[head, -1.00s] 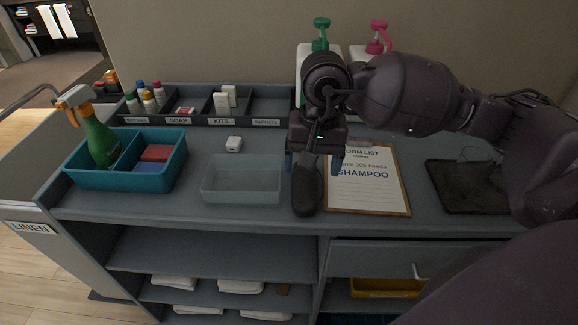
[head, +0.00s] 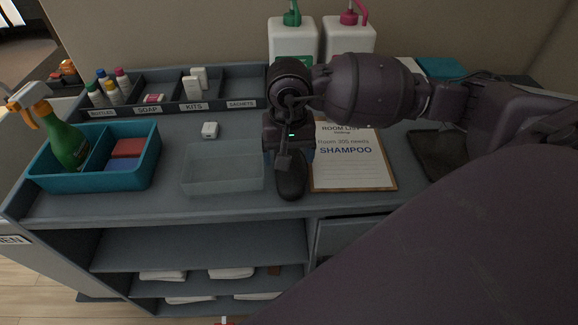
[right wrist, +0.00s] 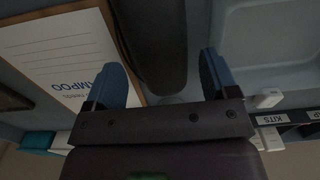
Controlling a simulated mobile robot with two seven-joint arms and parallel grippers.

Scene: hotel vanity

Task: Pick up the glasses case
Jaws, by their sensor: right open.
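The glasses case (head: 291,180) is a dark, elongated, rounded case lying lengthwise on the cart top, between the clear tray and the clipboard. My right gripper (head: 287,152) is over its far end and hides that part in the head view. In the right wrist view the case (right wrist: 152,40) extends between the two blue fingers of the open right gripper (right wrist: 160,78), with a gap on each side. I cannot tell how far the fingertips are above the cart top. My left gripper is not in view.
A clear tray (head: 222,183) is close on the left and a shampoo clipboard (head: 352,178) close on the right. A teal caddy (head: 60,181) holds a green spray bottle (head: 66,141). Pump bottles (head: 293,45) stand behind. A dark mat (head: 428,150) lies at right.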

